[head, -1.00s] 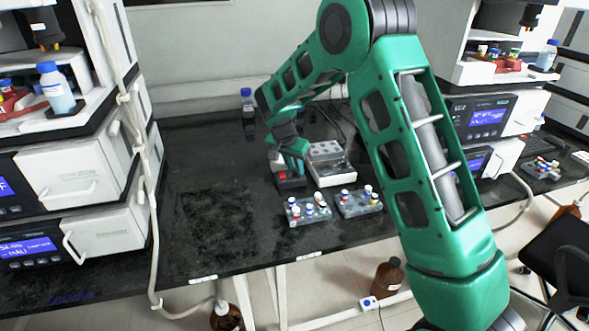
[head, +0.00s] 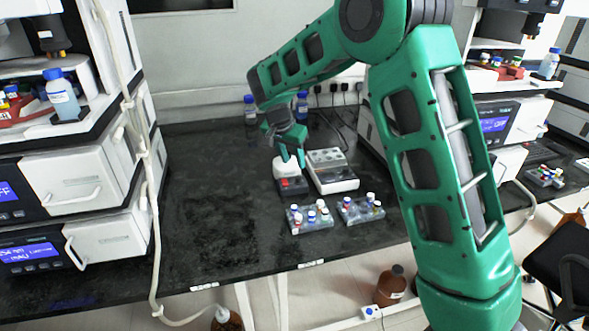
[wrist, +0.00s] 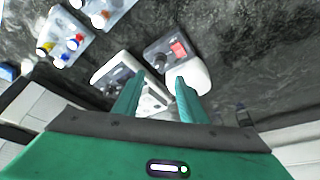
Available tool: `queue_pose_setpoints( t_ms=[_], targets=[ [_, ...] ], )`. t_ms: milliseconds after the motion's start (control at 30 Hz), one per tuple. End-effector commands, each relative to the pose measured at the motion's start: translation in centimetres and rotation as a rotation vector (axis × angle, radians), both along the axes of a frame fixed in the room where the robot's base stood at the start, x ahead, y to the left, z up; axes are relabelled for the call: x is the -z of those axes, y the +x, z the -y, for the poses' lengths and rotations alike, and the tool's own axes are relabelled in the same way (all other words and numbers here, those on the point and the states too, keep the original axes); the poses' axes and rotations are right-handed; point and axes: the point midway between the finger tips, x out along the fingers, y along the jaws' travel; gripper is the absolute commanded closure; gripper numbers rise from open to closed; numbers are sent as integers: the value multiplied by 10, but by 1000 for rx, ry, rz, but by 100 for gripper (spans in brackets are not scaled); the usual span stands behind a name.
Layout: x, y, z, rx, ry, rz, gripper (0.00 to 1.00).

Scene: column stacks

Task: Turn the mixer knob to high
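The mixer (head: 292,186) is a small unit with a dark front base, a red switch and a white rounded top. It stands on the black bench in the head view. In the wrist view the mixer (wrist: 195,72) shows its grey face, the red switch (wrist: 178,49) and a small dark knob (wrist: 160,62). My gripper (head: 292,158) is above and behind the mixer in the head view, partly covering its top. In the wrist view my gripper (wrist: 158,80) has its fingers apart with nothing held. The right fingertip overlaps the white top; contact cannot be told.
A white and grey box instrument (head: 333,174) stands right beside the mixer. Two clear racks with coloured-cap vials, left (head: 310,220) and right (head: 360,208), sit in front. Blue-capped bottles (head: 250,106) stand behind. Bare bench (head: 215,220) lies to the left. Instrument stacks flank both sides.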

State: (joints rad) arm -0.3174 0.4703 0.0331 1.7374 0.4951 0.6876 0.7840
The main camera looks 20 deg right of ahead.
Motion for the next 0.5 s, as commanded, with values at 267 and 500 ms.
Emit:
queue_pose_setpoints(
  t_ms=[267,500],
  targets=[
    [-18,-5,-6,-1,0,0,62],
    [-19,-6,-6,-1,0,-2,62]
  ],
)
